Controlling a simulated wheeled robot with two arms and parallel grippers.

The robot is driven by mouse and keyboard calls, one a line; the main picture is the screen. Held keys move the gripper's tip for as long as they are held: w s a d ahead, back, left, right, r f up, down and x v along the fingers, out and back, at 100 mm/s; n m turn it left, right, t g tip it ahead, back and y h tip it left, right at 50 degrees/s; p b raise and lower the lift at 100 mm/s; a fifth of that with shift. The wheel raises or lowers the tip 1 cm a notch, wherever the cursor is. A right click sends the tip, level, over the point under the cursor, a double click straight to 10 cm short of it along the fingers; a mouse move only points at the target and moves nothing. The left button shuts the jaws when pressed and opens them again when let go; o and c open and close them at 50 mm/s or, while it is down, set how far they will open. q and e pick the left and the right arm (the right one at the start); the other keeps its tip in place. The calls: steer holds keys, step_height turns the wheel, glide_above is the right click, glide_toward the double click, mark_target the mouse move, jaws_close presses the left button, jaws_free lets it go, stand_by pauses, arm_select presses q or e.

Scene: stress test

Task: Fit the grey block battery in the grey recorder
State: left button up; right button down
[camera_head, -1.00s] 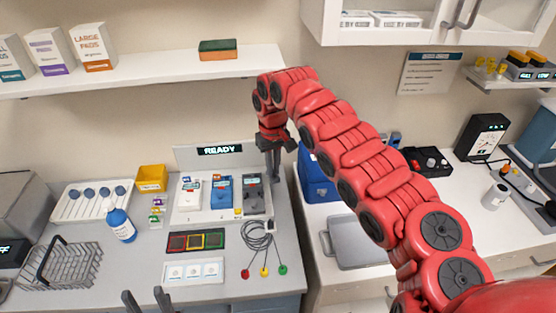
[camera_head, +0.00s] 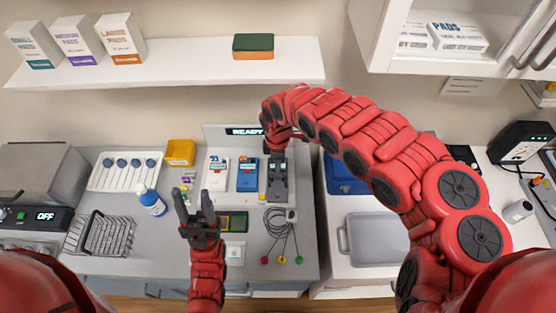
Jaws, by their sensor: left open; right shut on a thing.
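The grey recorder (camera_head: 278,188) stands at the right end of the pale rack, beside a blue and a white recorder. My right gripper (camera_head: 277,157) reaches it from above and behind and is shut at its upper end; its fingers blend with the dark grey body. My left gripper (camera_head: 193,203) is open and empty, fingers pointing up the picture, over the counter in front of the rack's left side. Small coloured items (camera_head: 187,180) lie left of the rack, partly hidden by it. I cannot make out the grey block battery.
A blue recorder (camera_head: 247,175) and a white recorder (camera_head: 216,174) fill the rack's other places. A yellow bin (camera_head: 180,152), a blue bottle (camera_head: 151,202) and a wire basket (camera_head: 103,237) stand left. Coiled cables (camera_head: 279,222) lie in front of the grey recorder.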

steer(key=shift+s+f+b, duration=0.25)
steer(key=shift+f+b, duration=0.35)
steer(key=shift+f, duration=0.05)
steer(key=f+b, duration=0.2)
steer(key=f, duration=0.1)
steer(key=shift+w+f+b, duration=0.15)
steer(key=shift+w+b, duration=0.05)
steer(key=shift+b, duration=0.15)
steer(key=shift+s+f, duration=0.1)
steer(key=shift+f, duration=0.05)
steer(key=shift+d, duration=0.1)
steer(key=shift+f+b, duration=0.9)
steer(key=shift+f, duration=0.35)
stand_by(2.0)
steer(key=c, duration=1.2)
jaws_free()
steer(key=shift+r, duration=0.1)
